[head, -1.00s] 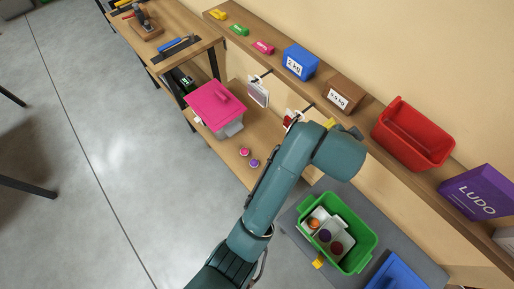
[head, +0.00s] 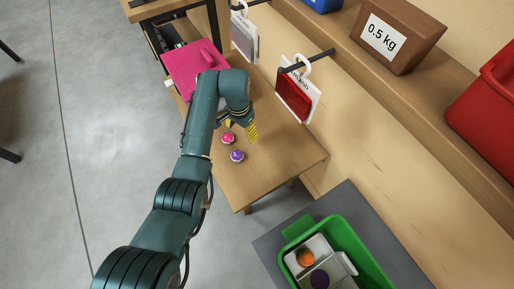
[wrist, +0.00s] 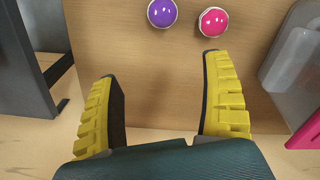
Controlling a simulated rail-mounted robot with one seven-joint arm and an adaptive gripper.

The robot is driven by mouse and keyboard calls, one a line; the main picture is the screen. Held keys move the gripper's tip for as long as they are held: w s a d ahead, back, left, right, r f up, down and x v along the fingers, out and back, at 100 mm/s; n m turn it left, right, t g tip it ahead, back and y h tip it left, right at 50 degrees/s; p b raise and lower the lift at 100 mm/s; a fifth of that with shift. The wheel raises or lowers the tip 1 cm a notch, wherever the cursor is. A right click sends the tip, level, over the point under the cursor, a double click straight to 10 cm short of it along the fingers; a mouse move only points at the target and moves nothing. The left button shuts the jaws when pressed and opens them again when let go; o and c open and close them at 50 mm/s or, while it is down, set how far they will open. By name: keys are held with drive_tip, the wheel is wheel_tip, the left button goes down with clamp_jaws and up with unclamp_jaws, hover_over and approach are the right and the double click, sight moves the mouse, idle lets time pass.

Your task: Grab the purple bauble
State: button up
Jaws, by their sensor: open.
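The purple bauble (head: 237,156) sits on the wooden bench top (head: 262,180), near its front edge. A pink bauble (head: 228,138) sits just beside it. In the wrist view the purple bauble (wrist: 162,12) is at the top, left of the pink bauble (wrist: 213,22). My gripper (head: 241,128) is over the bench near both baubles. In the wrist view my gripper's yellow-padded fingers (wrist: 160,95) are spread wide with nothing between them. The purple bauble lies beyond the fingertips, roughly in line with the gap, and is not touched.
A pink-lidded box (head: 190,68) stands on the bench behind my gripper. Red and white packs (head: 298,98) hang from hooks by the wall. A green crate (head: 345,240) with items in it is at the lower right. The bench's near end is clear.

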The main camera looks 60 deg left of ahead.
drive_tip(key=b, duration=0.2)
hover_over(236, 154)
wheel_tip(236, 154, down, 5)
drive_tip(key=shift+a+f, duration=0.1)
drive_tip(key=f+b, duration=0.1)
drive_tip(key=f, duration=0.1)
drive_tip(key=f+b, duration=0.1)
drive_tip(key=f, duration=0.1)
drive_tip(key=f+b, duration=0.1)
drive_tip(key=f, duration=0.1)
drive_tip(key=shift+w+f+b, duration=0.15)
drive_tip(key=shift+w+b, duration=0.15)
drive_tip(key=shift+b, duration=0.05)
drive_tip(key=shift+s+f, duration=0.15)
drive_tip(key=shift+f, duration=0.1)
drive_tip(key=f+b, duration=0.2)
drive_tip(key=f, duration=0.1)
drive_tip(key=f+b, duration=0.2)
drive_tip(key=shift+s, duration=0.25)
drive_tip(key=shift+r, duration=0.15)
drive_tip(key=shift+w, duration=0.15)
drive_tip(key=shift+c, duration=0.4)
drive_tip(key=c, duration=1)
